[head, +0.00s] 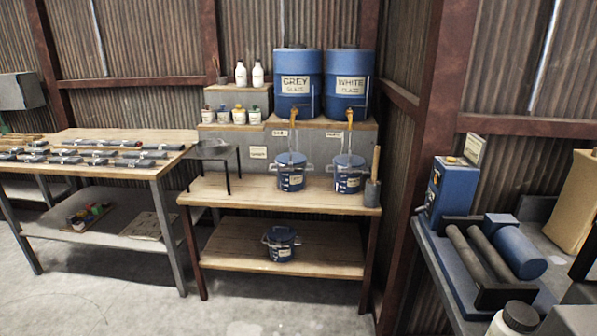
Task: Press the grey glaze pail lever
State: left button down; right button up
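A blue drum labelled GREY GLAZE (297,102) stands on the upper step of the wooden bench at the back. An orange-yellow lever-like piece (292,138) hangs at its front, above a blue pail (290,180) on the bench top. A matching blue drum labelled WHITE GLAZE (348,102) stands to its right, with its own orange-yellow piece (350,125) and blue pail (348,181) below. Which part is the pail lever is too small to tell for certain. Neither of my grippers is in view.
A third blue pail (281,244) sits on the bench's lower shelf. A small dark stand (214,152) is left of the pails. A table with grey bars (165,172) is at left. A bench with rollers (478,262) is at right. Floor in front is clear.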

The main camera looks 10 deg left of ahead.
aim_at(290, 163)
jog(key=k, duration=0.5)
jog(key=u, duration=0.5)
jog(key=i, duration=1.55)
jog(key=z, duration=0.5)
jog(key=i, duration=1.6)
jog(key=z, duration=1.05)
